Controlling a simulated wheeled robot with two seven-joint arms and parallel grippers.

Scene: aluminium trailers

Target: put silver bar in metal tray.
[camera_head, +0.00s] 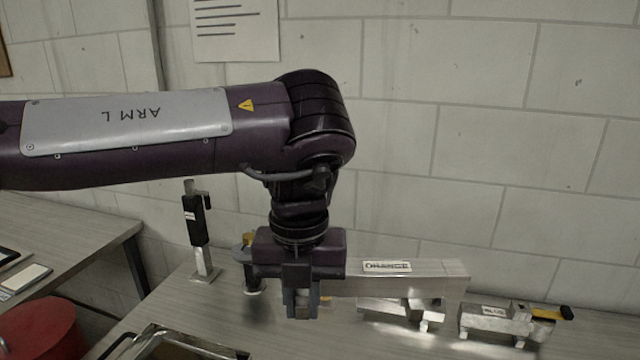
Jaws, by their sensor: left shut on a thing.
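My left gripper (301,305) hangs down over the table, its fingers pointing down. It is shut on a small grey metal piece, the silver bar (302,310), of which only a little shows between the fingers. A metal tray (150,332) with a raised rim lies at the bottom edge, left of and nearer than the gripper; it is cut off by the frame. The bar is apart from the tray. My right gripper is out of view.
A long aluminium trailer (440,281) labelled ORANGE stands just behind and right of the gripper. A smaller metal trailer (492,321) is further right. A black-handled jack (196,225) stands left. A red round object (40,332) is at lower left. The table's front middle looks clear.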

